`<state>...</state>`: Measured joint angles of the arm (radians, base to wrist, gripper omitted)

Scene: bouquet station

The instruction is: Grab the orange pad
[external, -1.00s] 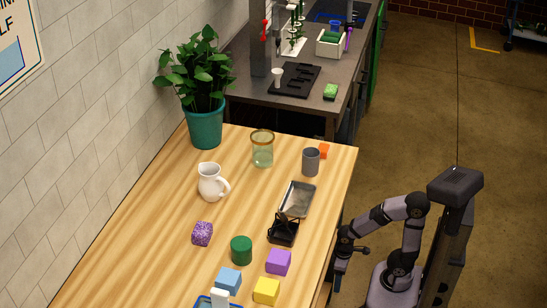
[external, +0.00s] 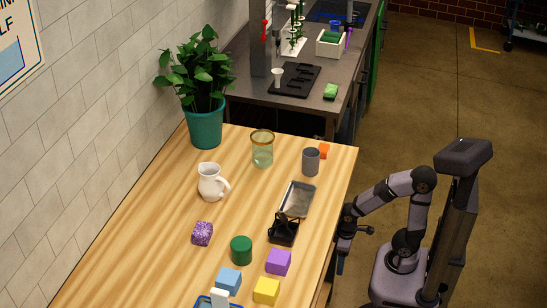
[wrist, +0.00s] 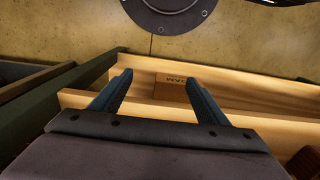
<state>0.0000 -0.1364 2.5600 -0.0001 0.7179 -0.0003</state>
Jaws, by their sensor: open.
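A small orange piece (external: 324,151), the only orange thing I make out, sits on the wooden table near its far right corner, partly behind a grey cup. It is too small to tell whether it is a pad. My gripper (wrist: 157,82) is open and empty, with its two dark fingers apart in the wrist view. In the external view my gripper hangs beside the table's right edge, well nearer the camera than the orange piece. The orange piece does not show in the wrist view.
The grey cup (external: 311,161) stands close to the orange piece. A metal tray (external: 298,199), a black holder (external: 283,233) and a purple block (external: 278,262) line the table's right side.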

